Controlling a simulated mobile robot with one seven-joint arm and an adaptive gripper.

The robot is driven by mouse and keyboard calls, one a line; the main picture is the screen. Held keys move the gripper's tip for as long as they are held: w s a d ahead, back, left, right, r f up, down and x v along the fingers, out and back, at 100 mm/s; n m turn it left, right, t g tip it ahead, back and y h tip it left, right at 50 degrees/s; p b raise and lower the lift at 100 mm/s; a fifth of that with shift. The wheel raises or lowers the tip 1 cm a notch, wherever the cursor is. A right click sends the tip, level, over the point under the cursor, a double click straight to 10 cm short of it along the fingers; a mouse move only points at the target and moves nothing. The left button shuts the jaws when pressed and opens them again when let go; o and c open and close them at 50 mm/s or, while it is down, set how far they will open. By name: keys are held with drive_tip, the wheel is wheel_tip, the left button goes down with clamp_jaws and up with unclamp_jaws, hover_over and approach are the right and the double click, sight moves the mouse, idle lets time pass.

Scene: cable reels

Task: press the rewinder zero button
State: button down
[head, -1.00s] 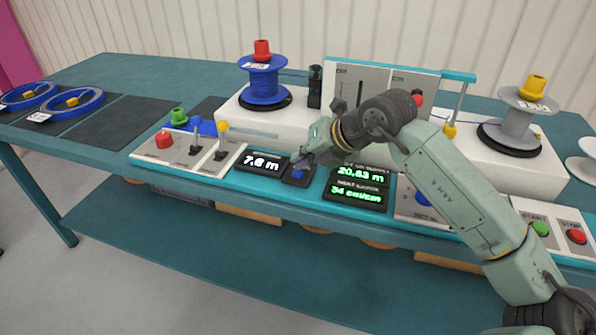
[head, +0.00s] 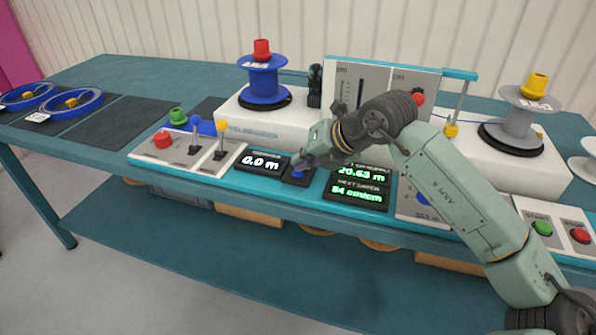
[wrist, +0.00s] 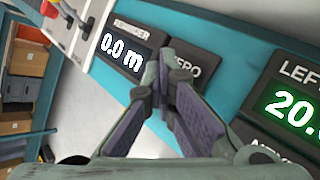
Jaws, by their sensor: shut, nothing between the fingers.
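The rewinder display (head: 262,163) is a black box reading 0.0 m in white; it also shows in the wrist view (wrist: 122,52). Just right of it is the dark zero button box (head: 297,178), with a blue button (head: 298,174) partly covered by my gripper. In the wrist view the box's ZERO label (wrist: 186,68) shows, and the button is hidden behind the fingers. My gripper (head: 300,165) is shut and empty, its fingertips (wrist: 166,62) over the button box. I cannot tell whether the tips touch the button.
A display with green figures (head: 357,188) stands right of the button box. A panel with a red button and levers (head: 188,150) stands left. Start and stop buttons (head: 558,234) are at far right. A blue reel (head: 262,80) and a grey reel (head: 524,112) stand behind.

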drive_tip(key=shift+r, duration=0.85)
drive_tip(key=shift+r, duration=0.1)
drive_tip(key=shift+r+p, duration=1.25)
drive_tip(key=shift+r, duration=1.2)
